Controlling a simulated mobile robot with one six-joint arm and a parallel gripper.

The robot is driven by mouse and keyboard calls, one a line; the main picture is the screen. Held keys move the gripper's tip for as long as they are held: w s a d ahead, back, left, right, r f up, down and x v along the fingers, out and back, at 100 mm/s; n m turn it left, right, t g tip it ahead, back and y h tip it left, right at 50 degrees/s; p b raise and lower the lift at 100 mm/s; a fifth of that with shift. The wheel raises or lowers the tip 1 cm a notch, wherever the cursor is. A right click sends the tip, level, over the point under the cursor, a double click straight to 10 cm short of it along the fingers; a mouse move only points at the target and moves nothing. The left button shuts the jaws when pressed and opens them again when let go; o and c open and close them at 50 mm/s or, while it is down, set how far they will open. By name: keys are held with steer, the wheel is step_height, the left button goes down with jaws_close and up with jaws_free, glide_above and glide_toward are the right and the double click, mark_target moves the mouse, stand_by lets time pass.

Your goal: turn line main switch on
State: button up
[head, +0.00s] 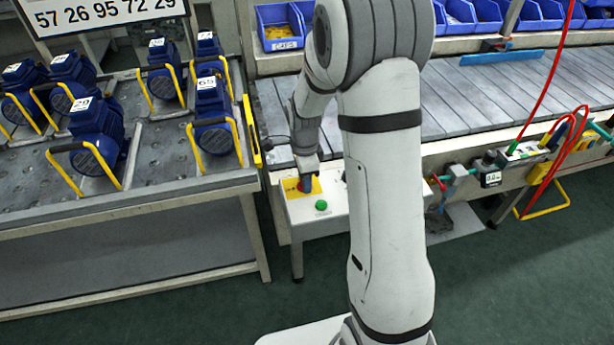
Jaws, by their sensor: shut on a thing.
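The line main switch is a red handle (305,186) on a yellow plate (316,187), on top of a small white control box (332,214) in the middle of the head view. My gripper (305,179) points down onto the red handle and is shut on it. The fingers hide most of the handle, so I cannot tell which way it is turned. A green button (321,205) sits on the same box, just in front of the yellow plate.
A rack with several blue pumps (212,115) with yellow handles stands at the left, close to the box. A slatted conveyor (490,92) runs behind. Blue bins (281,26) line the back. Red hoses and a yellow bracket (543,200) are at the right. Green floor (540,290) is clear at front right.

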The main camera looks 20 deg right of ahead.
steer(key=o, duration=1)
steer(key=shift+r, duration=0.1)
step_height(320, 180, up, 7)
steer(key=shift+f, duration=0.1)
steer(key=shift+r, duration=0.45)
steer(key=shift+r, duration=0.15)
steer(key=s+r+n+t, duration=0.1)
steer(key=s+r+n, duration=0.2)
steer(key=s+n, duration=0.3)
steer(key=s+r+n, duration=0.4)
steer(key=s+n, duration=0.2)
steer(key=s, duration=0.2)
steer(key=s+r+n+t+p, duration=0.1)
steer(key=s+r+n, duration=0.2)
steer(key=s+n, duration=0.3)
steer(key=shift+s+d+r+t, duration=0.2)
steer(key=shift+s+t, duration=0.1)
steer(key=shift+s, duration=0.35)
